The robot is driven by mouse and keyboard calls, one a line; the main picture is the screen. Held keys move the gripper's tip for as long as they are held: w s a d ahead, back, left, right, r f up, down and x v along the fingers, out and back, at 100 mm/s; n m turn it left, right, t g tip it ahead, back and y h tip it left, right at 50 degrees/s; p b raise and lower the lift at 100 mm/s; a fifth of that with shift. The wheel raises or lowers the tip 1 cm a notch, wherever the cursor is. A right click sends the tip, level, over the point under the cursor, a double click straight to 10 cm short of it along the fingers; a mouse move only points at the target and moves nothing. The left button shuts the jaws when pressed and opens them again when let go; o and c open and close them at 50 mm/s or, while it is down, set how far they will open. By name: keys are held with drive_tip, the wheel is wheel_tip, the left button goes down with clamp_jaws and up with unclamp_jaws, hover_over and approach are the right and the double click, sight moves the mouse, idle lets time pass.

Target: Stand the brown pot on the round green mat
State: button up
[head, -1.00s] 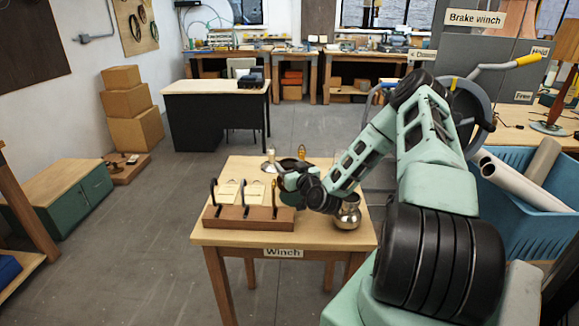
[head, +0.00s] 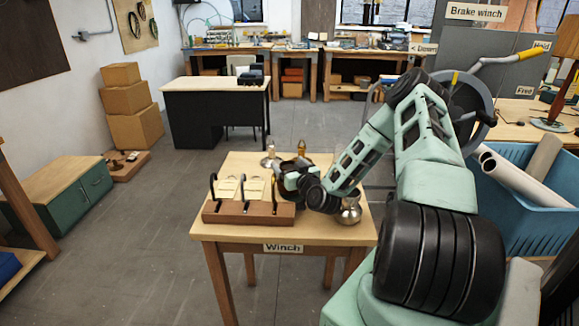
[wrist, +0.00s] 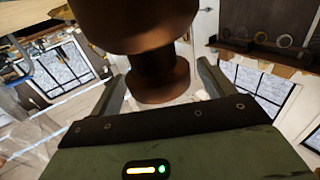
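A brown pot (wrist: 150,80) fills the upper middle of the wrist view, very close, with a wide body, a narrow neck and a flared rim. My gripper (wrist: 163,76) has one finger on each side of its neck. The fingers stand apart, with narrow gaps beside the neck; part of the pot's body is cut off by the frame. In the head view my gripper (head: 294,170) is low over the Winch table, beside a dark shape that is too small to make out. I cannot make out the round green mat in either view.
The Winch table (head: 325,240) carries a wooden rack (head: 248,213) with upright hooks at the front left. A shiny metal pot (head: 349,212) stands at the right, close under my arm. Small bottle-like things (head: 269,158) stand at the back.

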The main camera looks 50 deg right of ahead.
drive_tip(key=shift+r+p, duration=0.6)
drive_tip(key=shift+r, duration=0.05)
drive_tip(key=b+v, duration=0.4)
drive_tip(key=v, duration=0.8)
